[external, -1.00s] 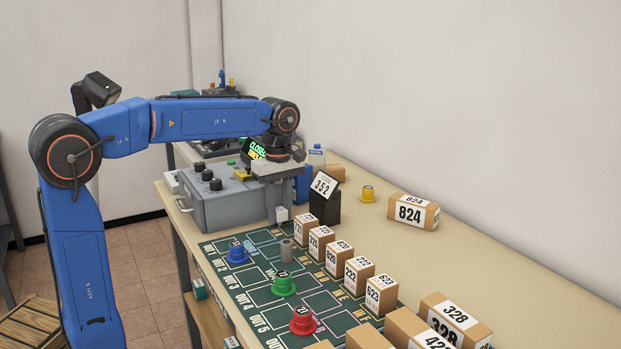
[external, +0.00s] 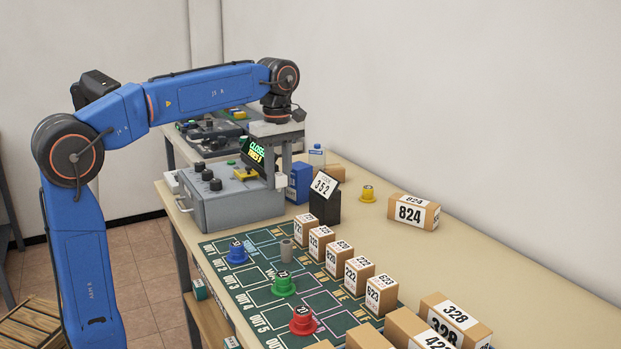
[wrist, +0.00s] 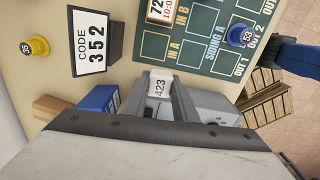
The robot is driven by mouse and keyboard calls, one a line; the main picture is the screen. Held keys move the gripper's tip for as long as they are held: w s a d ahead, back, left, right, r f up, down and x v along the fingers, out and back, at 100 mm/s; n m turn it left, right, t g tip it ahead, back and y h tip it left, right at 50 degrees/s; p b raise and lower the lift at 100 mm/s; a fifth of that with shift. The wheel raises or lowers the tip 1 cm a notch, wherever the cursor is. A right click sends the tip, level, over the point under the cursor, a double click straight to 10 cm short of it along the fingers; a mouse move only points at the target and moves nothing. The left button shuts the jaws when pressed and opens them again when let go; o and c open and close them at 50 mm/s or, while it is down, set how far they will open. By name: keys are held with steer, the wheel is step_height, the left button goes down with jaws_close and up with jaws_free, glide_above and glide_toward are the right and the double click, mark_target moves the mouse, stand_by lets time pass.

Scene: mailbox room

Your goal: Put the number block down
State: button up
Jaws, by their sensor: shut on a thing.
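My gripper (external: 279,182) is above the bench, between the grey control box and the blue box. The held block (external: 281,181) shows as a small light shape at the fingertips in the external view, raised off the bench top. Its lower side is hidden in the wrist view. The green marked mat (external: 262,294) with its OUT and IN lanes lies in front of the gripper and below it.
Several numbered cartons (external: 358,278) line the mat's right side. Blue (external: 237,254), green (external: 284,286) and red (external: 302,322) pieces and a grey cylinder (external: 287,250) stand on the mat. The code stand 352 (external: 325,202), blue box (external: 299,182) and control box (external: 230,208) are close by.

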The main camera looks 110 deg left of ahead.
steer(key=shift+w+r, duration=0.1)
steer(key=shift+r, duration=0.05)
steer(key=w+d, duration=0.6)
steer(key=w, duration=0.7)
steer(key=w+d, duration=0.6)
steer(key=w, duration=0.6)
steer(key=w+d, duration=0.6)
steer(key=w, duration=0.7)
steer(key=shift+m, duration=0.4)
steer(key=shift+d+f, duration=0.2)
steer(key=shift+f, duration=4.85)
steer(key=shift+f, duration=0.1)
steer(key=o, duration=1)
